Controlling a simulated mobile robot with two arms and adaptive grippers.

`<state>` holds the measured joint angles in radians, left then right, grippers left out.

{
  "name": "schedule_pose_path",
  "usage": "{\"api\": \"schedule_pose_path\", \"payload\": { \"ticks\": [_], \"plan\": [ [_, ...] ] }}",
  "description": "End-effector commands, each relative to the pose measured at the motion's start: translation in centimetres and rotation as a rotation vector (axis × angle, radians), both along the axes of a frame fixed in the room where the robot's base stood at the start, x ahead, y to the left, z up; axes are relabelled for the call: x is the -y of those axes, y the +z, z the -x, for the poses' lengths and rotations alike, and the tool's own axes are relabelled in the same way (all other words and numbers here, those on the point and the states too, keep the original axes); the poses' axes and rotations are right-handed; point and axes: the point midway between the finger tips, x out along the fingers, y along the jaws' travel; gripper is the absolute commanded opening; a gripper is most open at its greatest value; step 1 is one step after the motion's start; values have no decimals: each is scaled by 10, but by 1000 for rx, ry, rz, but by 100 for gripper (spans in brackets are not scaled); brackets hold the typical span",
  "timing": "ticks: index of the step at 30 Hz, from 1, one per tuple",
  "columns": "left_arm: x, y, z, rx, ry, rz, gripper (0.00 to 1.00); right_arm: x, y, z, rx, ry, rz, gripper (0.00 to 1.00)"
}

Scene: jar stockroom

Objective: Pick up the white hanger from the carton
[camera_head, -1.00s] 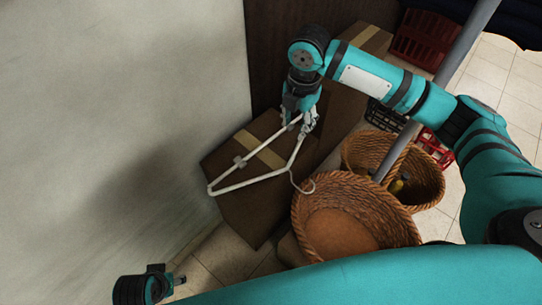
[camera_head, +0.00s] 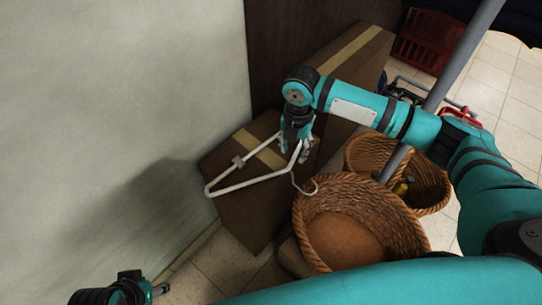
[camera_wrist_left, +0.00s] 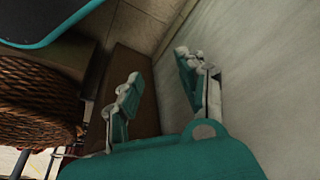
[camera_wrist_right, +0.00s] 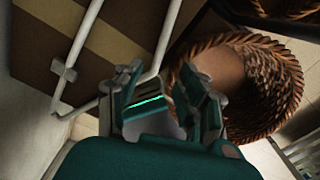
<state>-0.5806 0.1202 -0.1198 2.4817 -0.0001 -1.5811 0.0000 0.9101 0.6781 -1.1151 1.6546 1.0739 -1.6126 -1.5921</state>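The white hanger (camera_head: 245,184) lies across the top of the brown carton (camera_head: 222,160); its hook hangs out over the edge by a wicker basket. My right gripper (camera_head: 297,151) is over the hanger's upper right end, pointing down. In the right wrist view, my right gripper (camera_wrist_right: 163,86) has its fingers apart, with a bent part of the hanger (camera_wrist_right: 152,66) between or just beyond them; contact is not clear. My left gripper (camera_head: 160,290) is low at the left, away from the carton. The left wrist view shows its fingers (camera_wrist_left: 158,85) apart and empty.
Wicker baskets (camera_head: 312,232) stand right of the carton, close to the hook. A taller carton (camera_head: 352,48) is behind, and a red crate (camera_head: 424,40) stands at the back. A pale wall (camera_head: 120,100) bounds the left side. Tiled floor is open at right.

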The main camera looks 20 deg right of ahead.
Motion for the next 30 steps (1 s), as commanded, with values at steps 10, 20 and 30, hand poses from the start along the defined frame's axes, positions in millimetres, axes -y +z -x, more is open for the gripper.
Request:
{"api": "schedule_pose_path", "payload": {
  "ticks": [10,20,30],
  "plan": [
    [12,0,-41,191,-16,39,40,-1,-34,-4,-1,-1,0,39],
    [23,16,-75,367,-30,76,40,-1,-52,-4,0,1,1,39],
    [24,17,-75,369,-30,76,40,-1,-52,-4,0,0,0,24]
  ]
}}
